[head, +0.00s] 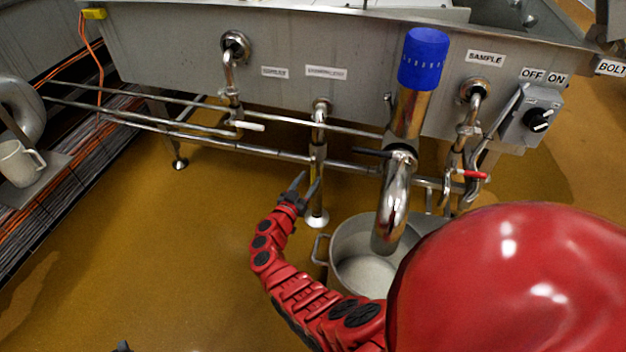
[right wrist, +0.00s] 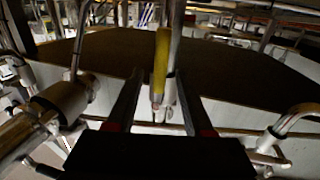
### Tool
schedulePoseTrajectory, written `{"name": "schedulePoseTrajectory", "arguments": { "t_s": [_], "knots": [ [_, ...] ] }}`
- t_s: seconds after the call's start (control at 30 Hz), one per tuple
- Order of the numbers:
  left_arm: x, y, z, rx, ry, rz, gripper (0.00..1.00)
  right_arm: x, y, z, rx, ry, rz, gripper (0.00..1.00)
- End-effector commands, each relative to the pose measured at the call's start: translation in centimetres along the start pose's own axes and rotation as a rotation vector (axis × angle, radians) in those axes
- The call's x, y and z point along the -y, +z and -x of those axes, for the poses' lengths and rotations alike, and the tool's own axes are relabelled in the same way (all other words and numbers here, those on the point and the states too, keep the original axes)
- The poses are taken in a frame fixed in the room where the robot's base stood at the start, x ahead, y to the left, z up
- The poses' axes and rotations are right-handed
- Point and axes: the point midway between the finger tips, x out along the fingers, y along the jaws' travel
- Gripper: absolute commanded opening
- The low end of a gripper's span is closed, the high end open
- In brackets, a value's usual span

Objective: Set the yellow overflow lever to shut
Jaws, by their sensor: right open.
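The yellow lever (right wrist: 161,65) shows in the right wrist view as a long yellow handle in line with a metal pipe, between the two fingers. My right gripper (right wrist: 158,105) is open around it, with a gap on each side; I see no clear contact. In the head view my right gripper (head: 308,180) is open at the middle drain pipe (head: 320,135), low in front of the steel vat. There the lever is hard to tell from the pipe's yellowish reflections. A small dark piece at the bottom left edge may be my left gripper (head: 122,346); its fingers cannot be made out.
A white-handled valve (head: 248,126) is on the left pipe and a red-handled one (head: 472,174) on the right pipe. A blue-capped steel pipe (head: 423,60) stands above a pot (head: 345,235). An OFF/ON switch box (head: 535,118) is at right. Horizontal rails run below the vat.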

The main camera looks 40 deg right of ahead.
Motion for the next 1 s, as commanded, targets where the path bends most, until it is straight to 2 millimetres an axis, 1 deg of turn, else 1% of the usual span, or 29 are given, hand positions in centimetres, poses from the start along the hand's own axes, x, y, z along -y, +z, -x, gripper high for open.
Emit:
{"name": "schedulePoseTrajectory", "arguments": {
  "t_s": [0.03, 0.1, 0.23, 0.33, 0.57, 0.6, 0.67, 0.7, 0.87, 0.9, 1.0],
  "knots": [
    [-0.3, 0.1, 0.7, -0.001, 0.008, 0.003, 0.50, 0.0, 0.4, -0.9, -0.002, 0.000, 0.000, 0.52],
    [-0.6, 0.2, 1.0, -0.001, 0.019, 0.007, 0.50, 0.1, 0.4, -1.9, 0.000, -0.002, 0.000, 0.52],
    [-1.0, 0.3, 1.3, 0.000, 0.032, 0.012, 0.50, 0.0, 0.1, -3.1, -0.001, 0.000, 0.001, 0.52],
    [-1.1, 0.4, 1.3, 0.001, 0.037, 0.013, 0.50, 0.0, 0.0, -3.5, 0.000, 0.000, 0.000, 0.52],
    [-1.1, 0.4, 1.2, 0.002, 0.038, 0.014, 0.50, 0.0, 0.0, -3.5, 0.000, 0.000, 0.001, 0.52],
    [-1.1, 0.4, 1.2, 0.002, 0.038, 0.014, 0.50, 0.0, 0.0, -3.5, 0.000, 0.000, 0.001, 0.48],
    [-1.1, 0.4, 1.2, 0.002, 0.038, 0.014, 0.50, 0.0, 0.0, -3.5, 0.000, 0.000, 0.001, 0.38],
    [-1.1, 0.4, 1.2, 0.002, 0.038, 0.014, 0.50, 0.0, 0.0, -3.5, 0.000, 0.000, 0.001, 0.30],
    [-1.1, 0.4, 1.3, 0.002, 0.038, 0.014, 0.50, 0.0, 0.0, -3.5, 0.000, 0.000, 0.001, 0.02],
    [-1.1, 0.4, 1.3, 0.002, 0.038, 0.014, 0.50, 0.0, 0.0, -3.5, 0.000, 0.000, 0.001, 0.00],
    [-1.1, 0.4, 1.3, 0.002, 0.038, 0.014, 0.50, 0.0, 0.0, -3.5, 0.000, -0.001, 0.001, 0.00]
  ]
}}
